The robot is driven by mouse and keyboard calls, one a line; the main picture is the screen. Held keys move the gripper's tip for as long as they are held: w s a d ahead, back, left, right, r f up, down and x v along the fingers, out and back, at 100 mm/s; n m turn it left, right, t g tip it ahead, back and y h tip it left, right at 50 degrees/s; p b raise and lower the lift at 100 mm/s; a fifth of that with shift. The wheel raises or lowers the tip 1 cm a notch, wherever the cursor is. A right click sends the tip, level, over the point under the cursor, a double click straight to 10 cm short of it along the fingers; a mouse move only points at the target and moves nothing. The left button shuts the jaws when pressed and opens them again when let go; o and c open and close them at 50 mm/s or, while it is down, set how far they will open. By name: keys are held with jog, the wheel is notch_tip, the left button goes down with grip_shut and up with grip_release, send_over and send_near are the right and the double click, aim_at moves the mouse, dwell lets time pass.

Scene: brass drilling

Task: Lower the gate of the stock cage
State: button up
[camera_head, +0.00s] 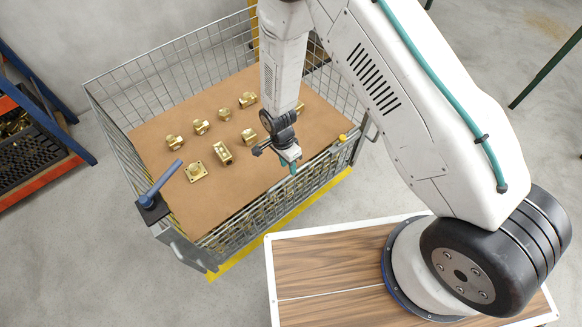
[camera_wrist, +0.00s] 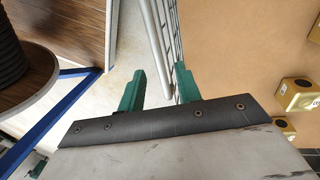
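The stock cage (camera_head: 128,152) is a grey wire-mesh cage in the middle of the head view. Its gate (camera_head: 262,212) is the mesh side facing me and looks upright. A blue-grey lever (camera_head: 165,182) sits at the cage's left front corner. My gripper (camera_head: 291,167) points down at the gate's top edge, right of its middle. In the wrist view my gripper (camera_wrist: 158,84) has its two green fingers apart, with the gate's top rail (camera_wrist: 157,42) running between them, closer to the right finger. I cannot tell whether the rail touches a finger.
Several brass fittings (camera_head: 222,153) stand on the cage's brown floor board (camera_head: 155,150). A yellow strip (camera_head: 230,264) marks the floor along the gate. My wood-topped base (camera_head: 330,265) is close in front. A blue and orange rack (camera_head: 45,160) stands at left.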

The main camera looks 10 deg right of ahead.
jog(key=r, duration=0.2)
jog(key=w+r, duration=0.1)
jog(key=r, duration=0.2)
jog(key=shift+a, duration=0.15)
dwell(0.3)
jog(key=s+d+r+n+g, duration=0.1)
jog(key=s+d+r+n, duration=0.25)
jog(key=r, duration=0.65)
jog(key=s+d+r+n, duration=0.3)
jog(key=d+r+n, duration=0.1)
jog(key=r, duration=0.5)
jog(key=s+d+r+n+g, duration=0.1)
jog(key=s+d+r+n, duration=0.25)
jog(key=r, duration=0.65)
jog(key=s+d+r+t, duration=0.2)
jog(key=s+d+r, duration=0.3)
jog(key=r, duration=0.3)
jog(key=s+d+r+t+y, duration=0.1)
jog(key=s+d+r+t, duration=0.2)
jog(key=s+d+r, duration=0.2)
jog(key=shift+s+r+n, duration=0.3)
jog(key=shift+s+r, duration=1.05)
jog(key=shift+r, duration=0.9)
